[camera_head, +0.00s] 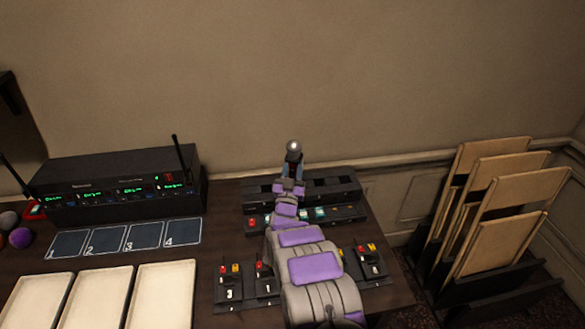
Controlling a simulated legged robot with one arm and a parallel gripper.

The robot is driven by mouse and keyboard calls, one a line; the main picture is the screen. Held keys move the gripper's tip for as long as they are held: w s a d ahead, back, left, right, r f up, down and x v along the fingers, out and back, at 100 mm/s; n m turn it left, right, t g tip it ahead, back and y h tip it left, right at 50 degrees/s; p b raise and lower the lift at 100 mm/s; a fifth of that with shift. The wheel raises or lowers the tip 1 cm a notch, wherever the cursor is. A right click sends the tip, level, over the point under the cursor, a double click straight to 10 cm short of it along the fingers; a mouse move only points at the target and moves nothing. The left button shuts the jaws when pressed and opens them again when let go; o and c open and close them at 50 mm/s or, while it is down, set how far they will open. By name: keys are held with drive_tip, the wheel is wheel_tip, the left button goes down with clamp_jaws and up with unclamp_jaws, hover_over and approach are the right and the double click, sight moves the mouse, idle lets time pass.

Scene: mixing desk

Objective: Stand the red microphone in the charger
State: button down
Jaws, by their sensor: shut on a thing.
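My gripper (291,170) is shut on a microphone (294,148) with a silver ball head and a dark neck. The microphone stands about upright, head up. Its lower body is hidden by my gripper and arm, and I cannot make out a red marking on it. The charger (335,187) is a long black rack with dark slots at the back of the desk. My gripper is in front of or over the charger's left part. I cannot tell whether the microphone's foot is in a slot or above it.
A black receiver rack (110,190) with antennas stands at the left. Numbered cards (145,236) and pale trays (160,297) lie in front of it. Coloured balls (20,238) are at the far left. Small switch units (365,262) flank my arm. Upright boards (490,205) stand right of the desk.

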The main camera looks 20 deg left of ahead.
drive_tip(key=shift+f, duration=0.1)
drive_tip(key=shift+c, duration=0.2)
unclamp_jaws()
idle(0.5)
drive_tip(key=shift+s, duration=0.15)
idle(0.6)
drive_tip(key=shift+s+d, duration=0.2)
drive_tip(key=shift+s, duration=0.8)
drive_tip(key=shift+s+d, duration=0.2)
drive_tip(key=shift+s, duration=0.75)
drive_tip(key=s, duration=0.3)
drive_tip(key=s+d+r, duration=0.1)
drive_tip(key=s, duration=0.1)
drive_tip(key=shift+s, duration=0.3)
drive_tip(key=shift+d, duration=0.15)
